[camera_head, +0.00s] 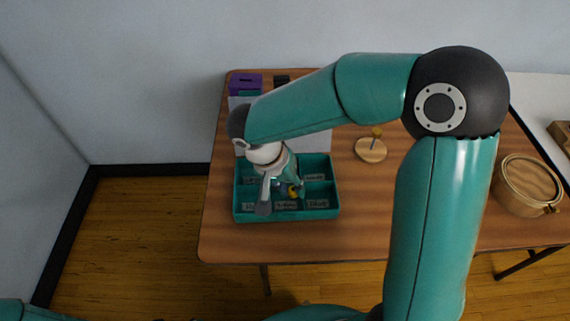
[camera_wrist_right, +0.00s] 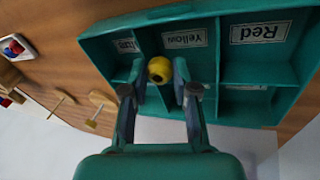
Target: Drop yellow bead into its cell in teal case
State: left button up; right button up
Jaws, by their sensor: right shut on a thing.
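The teal case (camera_head: 237,190) lies on the wooden table and is split into several labelled cells. My right gripper (camera_head: 288,191) points down over its front middle part. In the right wrist view the gripper (camera_wrist_right: 160,76) is shut on the round yellow bead (camera_wrist_right: 159,69), held between its fingertips. My left gripper is out of view.
A round wooden stand with a peg (camera_head: 371,151) is right of the case. A round wooden container (camera_head: 528,186) stands farther right. A purple box (camera_head: 246,82) is at the back left. The front strip of the table (camera_head: 300,241) is clear.

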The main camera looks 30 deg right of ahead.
jog(key=o, duration=0.8)
jog(key=shift+r, duration=0.15)
jog(key=v, duration=1.1)
jog(key=shift+a+r, duration=0.2)
jog(key=shift+r, duration=0.1)
